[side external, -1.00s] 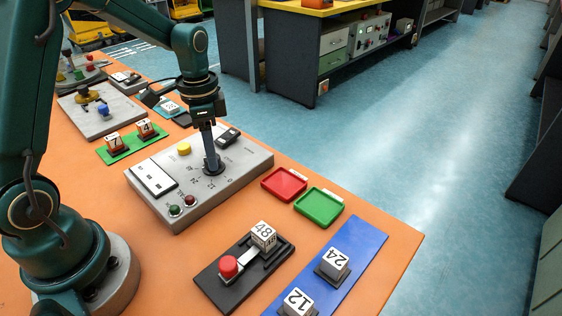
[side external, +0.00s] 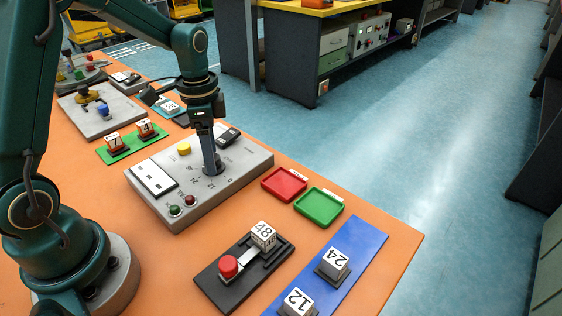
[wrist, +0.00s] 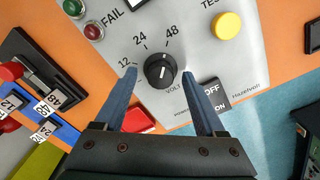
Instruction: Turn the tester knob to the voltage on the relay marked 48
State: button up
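The tester (side external: 232,172) is a grey box on the orange table. Its round black knob (wrist: 160,70) sits among the marks 12, 24 and 48 in the wrist view. The knob has a white line, but which mark it points to is hard to tell. My gripper (wrist: 158,73) points down over the knob, one finger on each side, with a visible gap to both. The relay marked 48 (side external: 263,235) sits in a black fixture (side external: 226,285) with a red button.
Relays marked 24 (side external: 333,263) and 12 (side external: 297,302) stand on a blue strip (side external: 352,243). A red tray (side external: 284,185) and a green tray (side external: 319,207) lie right of the tester. The tester has a yellow button (wrist: 228,26), a black ON/OFF switch (wrist: 212,95) and two lamps.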

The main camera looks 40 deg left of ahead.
jog(key=shift+r, duration=0.1)
jog(key=shift+r, duration=2.5)
jog(key=shift+w+d+r, duration=0.1)
jog(key=shift+d+r, duration=0.05)
jog(key=s+d+r+t, duration=0.4)
jog(key=s+d+r, duration=0.2)
jog(key=r, duration=0.2)
jog(key=s+d+f+n+t, duration=0.1)
jog(key=s+d+f+n, duration=0.1)
jog(key=s+n, duration=0.4)
jog(key=shift+s+f+n+t, duration=0.3)
jog(key=shift+s+f+n, duration=0.1)
jog(key=shift+n, duration=0.3)
